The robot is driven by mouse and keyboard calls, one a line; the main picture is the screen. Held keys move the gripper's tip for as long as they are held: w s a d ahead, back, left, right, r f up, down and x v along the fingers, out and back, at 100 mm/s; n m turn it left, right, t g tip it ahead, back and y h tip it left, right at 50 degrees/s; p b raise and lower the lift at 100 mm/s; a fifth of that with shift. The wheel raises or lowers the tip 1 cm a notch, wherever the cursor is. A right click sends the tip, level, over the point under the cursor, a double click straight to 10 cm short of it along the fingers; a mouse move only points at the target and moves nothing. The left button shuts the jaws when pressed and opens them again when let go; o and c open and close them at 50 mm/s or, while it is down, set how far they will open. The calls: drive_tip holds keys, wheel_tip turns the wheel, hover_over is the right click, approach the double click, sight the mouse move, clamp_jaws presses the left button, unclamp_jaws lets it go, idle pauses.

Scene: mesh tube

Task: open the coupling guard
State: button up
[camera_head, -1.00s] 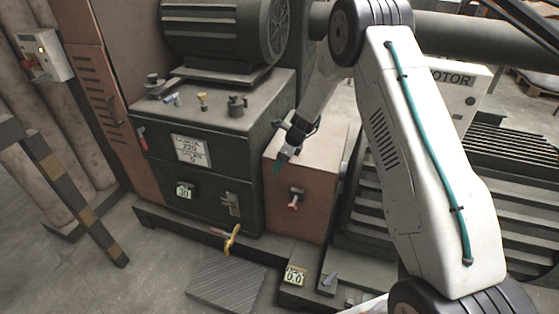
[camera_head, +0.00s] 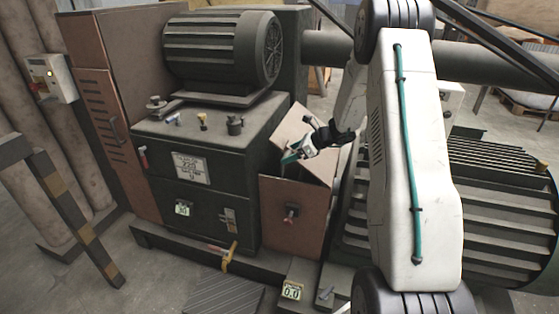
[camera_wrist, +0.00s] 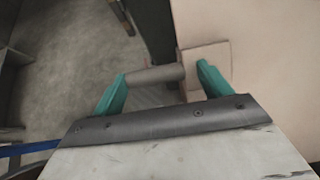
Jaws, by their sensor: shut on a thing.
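The coupling guard (camera_head: 285,235) is a brown box between the dark green cabinet and the ribbed motor. Its lid (camera_head: 291,124) is tilted up, with a gap above the front panel. My gripper (camera_head: 290,157) is at the lid's raised edge, at the box's top. In the wrist view, my gripper's teal fingers (camera_wrist: 162,80) are shut on a grey cylindrical handle (camera_wrist: 153,76), which joins a pad on the pale lid panel (camera_wrist: 265,65). The inside of the guard is mostly hidden.
The green cabinet (camera_head: 190,215) stands left of the guard, carrying a small motor (camera_head: 220,50) and small parts on top. The ribbed motor (camera_head: 500,205) is close on the right. A yellow-handled lever (camera_head: 230,255) and a gauge (camera_head: 291,291) are low in front.

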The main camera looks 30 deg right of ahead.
drive_tip(key=shift+s+d+r, duration=0.4)
drive_tip(key=shift+s, duration=0.15)
